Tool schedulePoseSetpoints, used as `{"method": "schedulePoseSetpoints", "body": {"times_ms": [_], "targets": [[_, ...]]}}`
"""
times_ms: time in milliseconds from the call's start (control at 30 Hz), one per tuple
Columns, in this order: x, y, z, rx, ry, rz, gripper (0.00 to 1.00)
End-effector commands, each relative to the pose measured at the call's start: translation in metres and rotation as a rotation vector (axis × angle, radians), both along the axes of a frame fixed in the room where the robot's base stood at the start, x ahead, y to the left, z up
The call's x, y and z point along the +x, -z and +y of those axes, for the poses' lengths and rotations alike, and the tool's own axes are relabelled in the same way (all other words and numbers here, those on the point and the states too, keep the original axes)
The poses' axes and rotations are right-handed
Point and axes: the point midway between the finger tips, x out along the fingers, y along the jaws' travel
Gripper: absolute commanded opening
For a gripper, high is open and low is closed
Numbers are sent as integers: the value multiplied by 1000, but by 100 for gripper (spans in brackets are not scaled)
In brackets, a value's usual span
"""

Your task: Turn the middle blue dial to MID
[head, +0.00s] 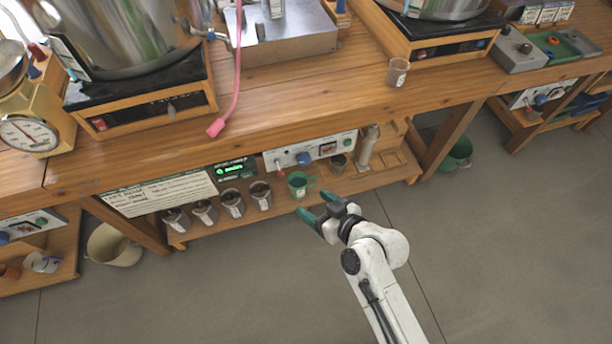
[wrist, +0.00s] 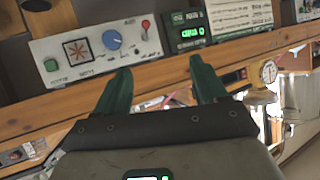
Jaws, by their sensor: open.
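The middle blue dial (head: 303,158) sits on a pale control panel (head: 320,149) under the front edge of the wooden bench. In the wrist view the blue dial (wrist: 113,40) is at the upper left, between a red-tipped lever (wrist: 146,25) and a square gauge. The markings around it are too small to read, so its setting cannot be told. My gripper (head: 318,206) is open and empty, in front of and below the panel, apart from the dial. In the wrist view its two green fingers (wrist: 163,72) are spread, with the dial beyond and left of them.
A green cup (head: 298,185) and several metal cups (head: 233,200) stand on the lower shelf near my gripper. A green-lit display (head: 233,169) is left of the panel. A pink hose (head: 230,110) hangs over the bench. The floor in front is clear.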

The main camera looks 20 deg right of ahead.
Motion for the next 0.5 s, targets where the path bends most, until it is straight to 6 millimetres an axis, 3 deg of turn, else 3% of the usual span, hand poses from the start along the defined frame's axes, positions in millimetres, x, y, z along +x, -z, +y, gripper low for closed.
{"method": "schedulePoseSetpoints", "body": {"times_ms": [33, 200, 500], "targets": [[15, 27, 4, 16, 22, -72, 71], [53, 62, 1, 35, 155, -294, 71], [75, 99, -25, -5, 381, -465, 71]]}}
